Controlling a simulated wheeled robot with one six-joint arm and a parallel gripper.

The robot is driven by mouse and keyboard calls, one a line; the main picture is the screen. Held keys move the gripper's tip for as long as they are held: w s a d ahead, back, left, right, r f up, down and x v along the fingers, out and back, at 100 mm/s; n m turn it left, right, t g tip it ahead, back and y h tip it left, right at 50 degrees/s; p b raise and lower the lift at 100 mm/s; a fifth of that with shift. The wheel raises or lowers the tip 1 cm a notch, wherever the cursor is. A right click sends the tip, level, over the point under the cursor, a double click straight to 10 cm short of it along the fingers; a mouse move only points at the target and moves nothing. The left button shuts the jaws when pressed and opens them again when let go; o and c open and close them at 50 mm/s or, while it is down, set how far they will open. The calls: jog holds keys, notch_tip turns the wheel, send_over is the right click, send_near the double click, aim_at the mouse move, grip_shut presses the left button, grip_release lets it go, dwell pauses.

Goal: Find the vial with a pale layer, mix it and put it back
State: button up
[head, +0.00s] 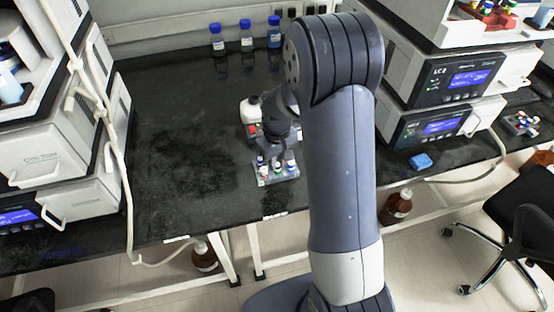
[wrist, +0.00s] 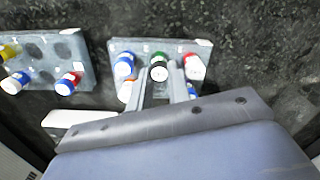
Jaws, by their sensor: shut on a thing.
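My gripper (wrist: 159,74) reaches down over a small grey rack (wrist: 203,44) of capped vials, and its fingers are shut on the green-capped vial (wrist: 158,61). Whether that vial is seated or slightly raised I cannot tell. Next to it stand a blue-capped vial (wrist: 124,66) on the left and a red-capped vial (wrist: 194,67) on the right. An orange-capped vial (wrist: 126,91) and another blue cap are partly hidden by the fingers. In the head view the rack (head: 292,178) lies near the bench's front edge. No pale layer can be made out in any vial.
A second rack (wrist: 40,66) with yellow, blue and red caps and empty holes stands to the left in the wrist view. Blue-capped bottles (head: 246,36) stand at the back. Instruments (head: 440,82) flank the bench; its left middle is clear.

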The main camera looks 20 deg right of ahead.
jog(key=shift+f, duration=0.25)
jog(key=o, duration=0.9)
jog(key=shift+o, duration=0.5)
jog(key=shift+o, duration=1.2)
jog(key=shift+r, duration=0.1)
jog(key=shift+r+p, duration=2.05)
jog(key=shift+r, duration=0.9)
